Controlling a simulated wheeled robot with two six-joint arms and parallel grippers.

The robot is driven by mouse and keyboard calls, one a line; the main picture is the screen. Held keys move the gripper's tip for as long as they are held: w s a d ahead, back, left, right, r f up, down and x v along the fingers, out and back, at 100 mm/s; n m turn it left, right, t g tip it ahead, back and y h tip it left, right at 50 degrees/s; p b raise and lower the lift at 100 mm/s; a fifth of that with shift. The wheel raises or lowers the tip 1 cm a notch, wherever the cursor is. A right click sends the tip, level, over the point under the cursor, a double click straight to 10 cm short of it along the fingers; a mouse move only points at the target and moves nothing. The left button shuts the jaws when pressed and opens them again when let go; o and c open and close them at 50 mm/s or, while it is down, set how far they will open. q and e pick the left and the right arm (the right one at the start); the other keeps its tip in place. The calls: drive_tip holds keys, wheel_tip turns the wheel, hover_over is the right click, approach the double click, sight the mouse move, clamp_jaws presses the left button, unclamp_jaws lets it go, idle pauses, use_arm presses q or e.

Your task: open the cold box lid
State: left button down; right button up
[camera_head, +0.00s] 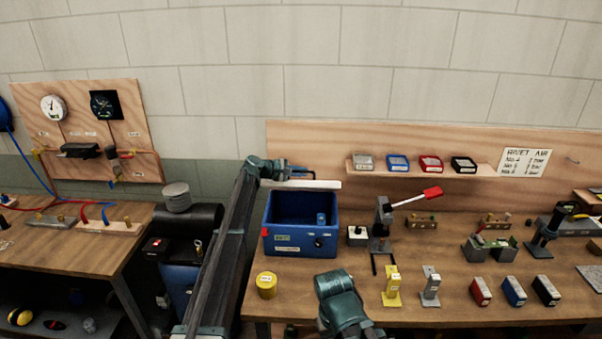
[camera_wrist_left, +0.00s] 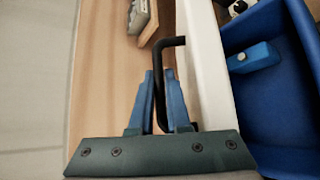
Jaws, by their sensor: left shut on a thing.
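The blue cold box (camera_head: 285,245) stands on the workbench with its top open, and its inside is visible. Its white lid (camera_head: 318,185) is raised above the back edge and shows edge-on; in the left wrist view the white lid (camera_wrist_left: 207,85) stands beside the box's blue interior (camera_wrist_left: 275,110). My left gripper (camera_head: 300,172) is behind the raised lid. In the left wrist view its blue fingers (camera_wrist_left: 163,90) are closed around the bent black handle (camera_wrist_left: 170,42) of the lid. A small blue item (camera_head: 321,219) is inside the box. My right gripper's fingers do not show.
A yellow tin (camera_head: 266,284) stands left of the box's front. A small white box with a black knob (camera_head: 357,235) and a red-handled lever press (camera_head: 382,225) stand to its right. A shelf (camera_head: 430,170) with small bins runs along the backboard.

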use_arm(q)
drive_tip(key=c, duration=1.2)
unclamp_jaws()
drive_tip(key=shift+o, duration=0.2)
drive_tip(key=shift+s+a, duration=0.1)
drive_tip(key=shift+a, duration=0.05)
drive_tip(key=p+v, duration=0.5)
drive_tip(key=v, duration=0.8)
drive_tip(key=shift+s+a, duration=0.15)
drive_tip(key=shift+a, duration=0.1)
drive_tip(key=shift+r, duration=0.1)
